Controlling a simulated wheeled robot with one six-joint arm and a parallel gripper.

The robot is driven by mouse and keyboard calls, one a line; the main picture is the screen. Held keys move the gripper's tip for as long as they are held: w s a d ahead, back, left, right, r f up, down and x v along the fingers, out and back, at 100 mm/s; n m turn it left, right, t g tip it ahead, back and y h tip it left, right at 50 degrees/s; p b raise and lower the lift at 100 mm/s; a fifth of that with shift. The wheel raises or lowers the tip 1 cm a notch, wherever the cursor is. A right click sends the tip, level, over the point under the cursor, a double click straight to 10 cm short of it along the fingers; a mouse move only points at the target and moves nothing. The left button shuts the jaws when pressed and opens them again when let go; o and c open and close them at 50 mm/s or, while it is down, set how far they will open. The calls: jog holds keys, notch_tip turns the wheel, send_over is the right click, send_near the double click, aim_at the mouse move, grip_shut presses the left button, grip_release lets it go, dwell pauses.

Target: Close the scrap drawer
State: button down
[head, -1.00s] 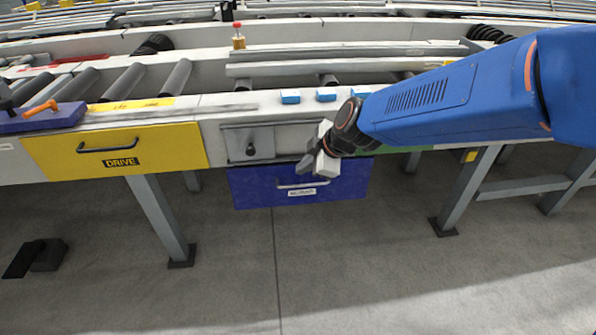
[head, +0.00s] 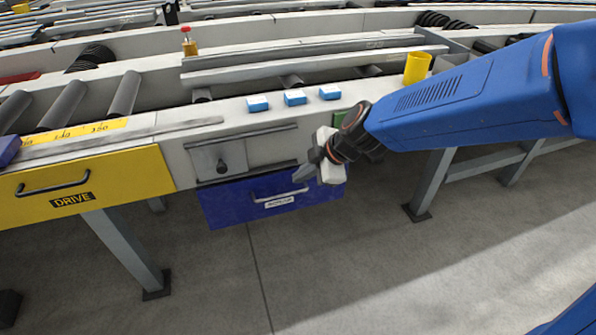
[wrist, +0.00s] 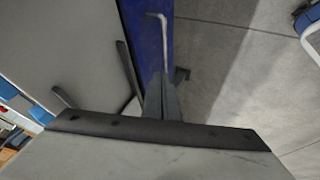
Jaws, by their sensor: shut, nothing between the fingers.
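The scrap drawer is most likely the blue drawer (head: 235,203) under the table's front, with a pale bar handle (head: 280,194) and a small white label whose text is too small to read. It appears to stand out a little from the table front. My gripper (head: 304,173) is shut and empty, in front of the drawer's upper right part, near the right end of the handle. In the wrist view the blue drawer front (wrist: 153,50) and its handle (wrist: 163,45) lie beyond my shut fingers (wrist: 162,98). I cannot tell whether the fingertips touch the drawer.
A yellow drawer (head: 120,182) marked DRIVE is at the left. A grey sliding plate with a black knob (head: 222,166) sits above the blue drawer. Several blue-and-white blocks (head: 294,97) and a yellow cup (head: 417,68) stand on the table. The floor in front is clear.

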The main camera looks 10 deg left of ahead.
aim_at(279, 173)
jog(key=w+a+f, duration=0.1)
jog(key=a+f, duration=0.1)
jog(key=w+a+f, duration=0.3)
jog(key=a+f, duration=0.1)
jog(key=shift+w, duration=0.15)
jog(key=shift+w+a, duration=0.15)
jog(key=shift+w, duration=0.2)
jog(key=shift+w+a, duration=0.1)
jog(key=shift+w+a, duration=0.4)
jog(key=shift+w, duration=0.4)
jog(key=shift+r, duration=0.1)
